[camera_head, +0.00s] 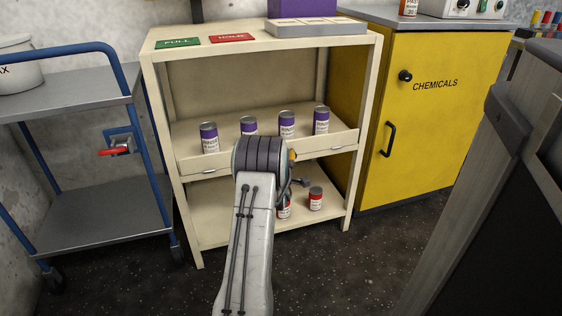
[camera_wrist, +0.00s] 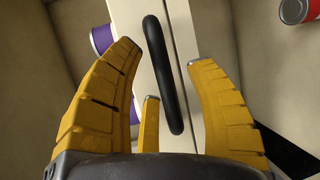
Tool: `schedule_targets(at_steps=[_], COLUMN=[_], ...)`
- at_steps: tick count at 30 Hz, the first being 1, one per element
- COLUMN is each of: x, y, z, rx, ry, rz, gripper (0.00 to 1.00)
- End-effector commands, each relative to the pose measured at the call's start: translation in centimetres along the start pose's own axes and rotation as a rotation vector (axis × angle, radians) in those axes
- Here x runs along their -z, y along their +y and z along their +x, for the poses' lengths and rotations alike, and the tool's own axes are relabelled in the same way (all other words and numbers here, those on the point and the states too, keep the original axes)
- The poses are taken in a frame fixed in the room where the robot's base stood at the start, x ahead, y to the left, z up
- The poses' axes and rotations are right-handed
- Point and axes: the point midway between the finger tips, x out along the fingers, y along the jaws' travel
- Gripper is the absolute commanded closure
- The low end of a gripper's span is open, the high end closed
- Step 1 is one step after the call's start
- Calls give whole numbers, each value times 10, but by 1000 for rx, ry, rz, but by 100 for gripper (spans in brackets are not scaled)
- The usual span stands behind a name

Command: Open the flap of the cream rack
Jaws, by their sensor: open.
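The cream rack (camera_head: 157,110) stands ahead with a top, a middle shelf and a low shelf. A cream front panel (camera_head: 190,166), which looks like the flap, stands upright along the middle shelf, before several purple-labelled cans (camera_head: 209,138). In the wrist view, a black bar handle (camera_wrist: 163,75) on the cream panel (camera_wrist: 185,35) runs lengthwise between my fingers. My gripper (camera_wrist: 165,58) has its yellow fingers spread to either side of the handle, with gaps visible. In the head view my arm hides the panel's middle and most of my gripper.
Red cans (camera_head: 315,198) stand on the low shelf. A yellow chemicals cabinet (camera_head: 425,130) is close on the right, a blue-framed trolley (camera_head: 95,215) on the left. A grey-brown unit (camera_head: 470,190) stands at the near right. Dark floor (camera_head: 350,270) is clear before the rack.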

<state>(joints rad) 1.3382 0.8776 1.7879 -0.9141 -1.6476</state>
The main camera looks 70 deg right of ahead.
Motion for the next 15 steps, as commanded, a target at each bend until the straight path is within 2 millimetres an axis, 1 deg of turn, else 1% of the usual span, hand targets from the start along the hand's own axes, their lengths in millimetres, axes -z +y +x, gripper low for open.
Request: schedule_targets(at_steps=[5,14,15], x=[0,0,0], y=[0,0,0], z=[6,6,6], rx=[0,1,1], ry=[0,0,0], rz=[0,0,0], gripper=[50,50,48])
